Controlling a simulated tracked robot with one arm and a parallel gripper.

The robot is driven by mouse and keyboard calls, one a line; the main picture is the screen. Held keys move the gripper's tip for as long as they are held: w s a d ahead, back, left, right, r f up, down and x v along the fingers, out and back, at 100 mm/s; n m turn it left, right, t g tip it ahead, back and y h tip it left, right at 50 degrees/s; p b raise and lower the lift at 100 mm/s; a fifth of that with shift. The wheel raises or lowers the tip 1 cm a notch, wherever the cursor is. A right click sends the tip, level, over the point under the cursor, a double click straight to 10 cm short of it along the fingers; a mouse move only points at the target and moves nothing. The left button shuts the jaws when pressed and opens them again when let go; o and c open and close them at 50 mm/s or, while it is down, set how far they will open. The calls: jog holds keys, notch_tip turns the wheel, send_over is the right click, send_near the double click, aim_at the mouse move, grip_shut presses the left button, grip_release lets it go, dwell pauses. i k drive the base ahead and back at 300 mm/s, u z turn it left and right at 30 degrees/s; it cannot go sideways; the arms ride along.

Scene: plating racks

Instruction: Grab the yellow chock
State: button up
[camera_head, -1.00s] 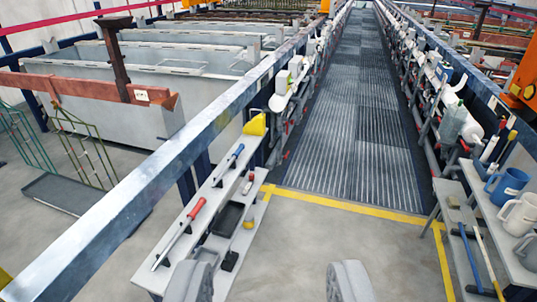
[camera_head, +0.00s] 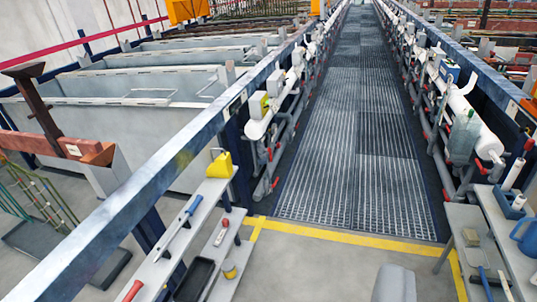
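The yellow chock (camera_head: 219,164), a small wedge-like block with a thin handle loop on top, sits at the far end of the upper shelf of a light grey bench, left of centre. It stands upright beside the long rail. One grey finger of my gripper (camera_head: 395,283) shows at the bottom edge, right of centre. The other finger is out of view. Nothing shows beside the visible finger, so the gripper looks open and empty. It is apart from the chock, which lies farther ahead and to the left.
A blue-handled tool (camera_head: 180,226) lies on the same shelf, in front of the chock. A blue-grey rail (camera_head: 150,187) runs along the left. Floor is clear between the benches.

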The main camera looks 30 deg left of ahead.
aim_at(223, 167)
jog(key=z, duration=0.15)
jog(key=i, duration=2.55)
jog(key=u, duration=1)
jog(key=i, duration=1.3)
jog(key=u, duration=0.75)
